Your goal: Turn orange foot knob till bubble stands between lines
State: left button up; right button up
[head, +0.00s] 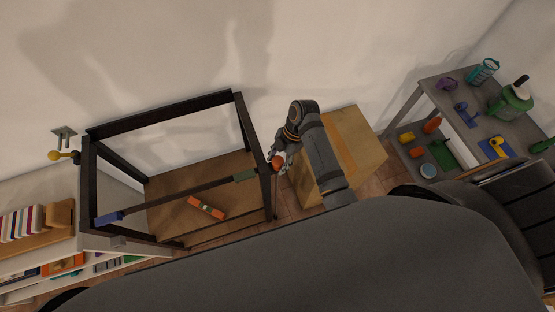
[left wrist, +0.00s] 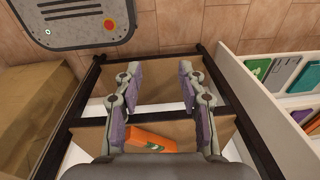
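The orange foot knob (head: 277,160) shows at the right side of the dark frame (head: 240,120). An orange level (head: 207,207) with a pale green vial lies tilted on the brown board inside the frame. It also shows in the left wrist view (left wrist: 150,141), partly hidden by my gripper. The bubble and lines cannot be made out. My left gripper (left wrist: 160,72) is open and empty above the board, its fingers wide apart.
A grey shelf unit (head: 405,105) with tools and bottles is at the far right. A white bookshelf (head: 100,243) stands at the left. A grey panel (left wrist: 75,22) shows in the left wrist view.

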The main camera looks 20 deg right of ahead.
jog(key=shift+w, duration=0.1)
jog(key=c, duration=0.5)
jog(key=shift+c, duration=1.1)
pick_arm(q)
jog(key=shift+w+a+r, duration=0.1)
jog(key=shift+w+a, duration=0.35)
jog(key=shift+w, duration=0.1)
pick_arm(e)
jog(key=shift+m, duration=0.4)
jog(key=m+t, duration=0.1)
jog(key=m, duration=0.2)
jog(key=shift+a, duration=0.1)
pick_arm(q)
jog(key=shift+s+a, duration=0.1)
pick_arm(e)
jog(key=shift+m+t, duration=0.7)
jog(key=shift+m, duration=0.6)
jog(key=shift+f, duration=0.1)
